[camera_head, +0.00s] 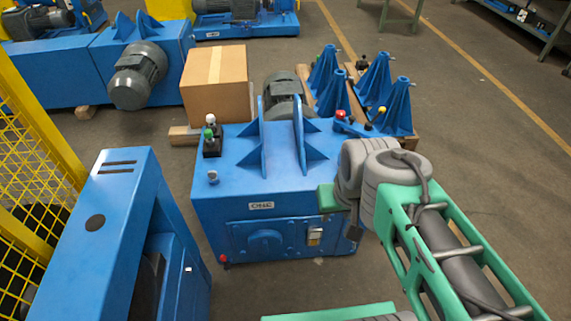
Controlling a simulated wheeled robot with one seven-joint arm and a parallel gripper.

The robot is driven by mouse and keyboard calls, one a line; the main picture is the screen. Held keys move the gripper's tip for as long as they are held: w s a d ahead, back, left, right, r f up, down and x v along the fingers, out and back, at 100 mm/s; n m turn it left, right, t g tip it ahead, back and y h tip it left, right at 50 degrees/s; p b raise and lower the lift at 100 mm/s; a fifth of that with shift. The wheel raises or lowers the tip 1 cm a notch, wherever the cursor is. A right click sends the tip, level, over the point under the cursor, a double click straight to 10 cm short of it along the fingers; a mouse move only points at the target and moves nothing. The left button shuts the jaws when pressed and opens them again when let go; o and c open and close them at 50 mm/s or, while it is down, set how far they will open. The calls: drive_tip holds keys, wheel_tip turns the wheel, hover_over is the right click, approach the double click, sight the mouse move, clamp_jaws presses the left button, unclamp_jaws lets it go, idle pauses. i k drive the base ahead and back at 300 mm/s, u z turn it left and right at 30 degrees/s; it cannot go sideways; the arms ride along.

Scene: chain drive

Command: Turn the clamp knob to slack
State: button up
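A blue machine (222,205) with the label "ONE" stands in the middle. A round blue knob (265,240) sits on its front panel, beside a small yellowish switch plate (314,236). A grey knob (212,177) stands on the left of its top, and a small red knob (223,258) is low at the front left corner. I cannot tell which is the clamp knob or how it is set. My arm reaches in from the lower right and ends over the machine's right front edge. My gripper's fingers cannot be made out there, nor any contact.
A blue guard housing (105,220) and a yellow mesh fence (35,150) crowd the left. A cardboard box (215,85) stands behind the machine. Blue cone stands (395,105) are behind right. Floor at far right is clear.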

sight(340, 113)
drive_tip(key=k, duration=0.6)
drive_tip(key=z, duration=0.55)
drive_tip(key=i, duration=0.55)
drive_tip(key=z, duration=0.5)
drive_tip(key=i, duration=0.9)
drive_tip(key=u, duration=0.9)
drive_tip(key=i, duration=0.55)
drive_tip(key=u, duration=0.55)
